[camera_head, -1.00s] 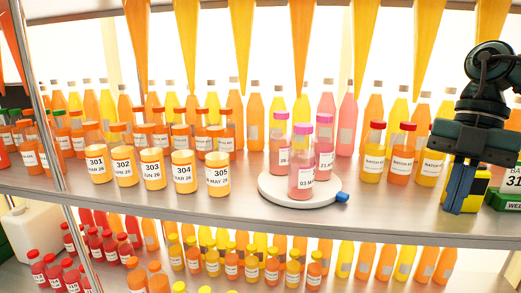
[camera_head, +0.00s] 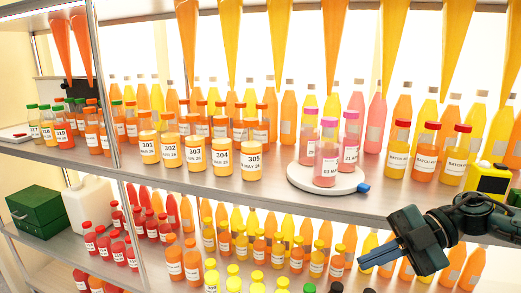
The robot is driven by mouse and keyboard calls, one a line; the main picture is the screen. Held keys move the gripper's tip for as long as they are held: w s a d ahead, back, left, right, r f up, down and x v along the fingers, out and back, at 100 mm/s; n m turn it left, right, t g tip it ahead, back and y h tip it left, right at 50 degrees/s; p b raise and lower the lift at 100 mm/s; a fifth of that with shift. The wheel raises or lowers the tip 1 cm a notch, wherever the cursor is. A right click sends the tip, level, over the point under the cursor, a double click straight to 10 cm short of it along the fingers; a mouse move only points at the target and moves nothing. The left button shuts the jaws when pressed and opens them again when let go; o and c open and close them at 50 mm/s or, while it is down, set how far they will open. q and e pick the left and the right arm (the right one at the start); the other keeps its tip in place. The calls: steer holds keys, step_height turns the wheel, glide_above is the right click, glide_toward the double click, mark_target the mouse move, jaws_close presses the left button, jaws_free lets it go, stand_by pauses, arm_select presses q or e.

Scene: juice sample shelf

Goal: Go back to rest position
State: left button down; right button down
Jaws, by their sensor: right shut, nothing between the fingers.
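My right gripper (camera_head: 380,256) is at the lower right, in front of the shelf's front edge and below the upper shelf board. Its fingers point left, they are shut and nothing is between them. My right arm reaches in from the right edge. My left gripper is not in view. On the upper shelf (camera_head: 270,198), a round white turntable (camera_head: 300,182) with a blue tab (camera_head: 363,187) carries pink-capped sample bottles (camera_head: 326,165). The gripper is apart from them.
Numbered orange jars (camera_head: 222,160) stand left of the turntable, red-capped batch bottles (camera_head: 425,158) right of it. A yellow device (camera_head: 487,179) sits near the right edge. The lower shelf holds many bottles, a white canister (camera_head: 90,207) and a green box (camera_head: 38,212).

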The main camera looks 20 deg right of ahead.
steer(key=w+a+f+m+t+h, duration=0.1)
steer(key=w+a+f+m+t, duration=0.15)
steer(key=f+m+t, duration=0.45)
steer(key=w+a+f+m+t+h, duration=0.1)
steer(key=a+f+m+t, duration=0.35)
steer(key=f, duration=0.45)
steer(key=s+a+f+m+g+h, duration=0.2)
steer(key=s+a+f+m+h, duration=0.1)
steer(key=f, duration=0.6)
steer(key=s+a+f+m+g+h, duration=0.2)
steer(key=s+a+f+m+h, duration=0.2)
steer(key=s+f+m, duration=0.3)
steer(key=s+f+h, duration=0.1)
steer(key=s+f, duration=0.1)
steer(key=s, duration=0.1)
steer(key=shift+f, duration=0.4)
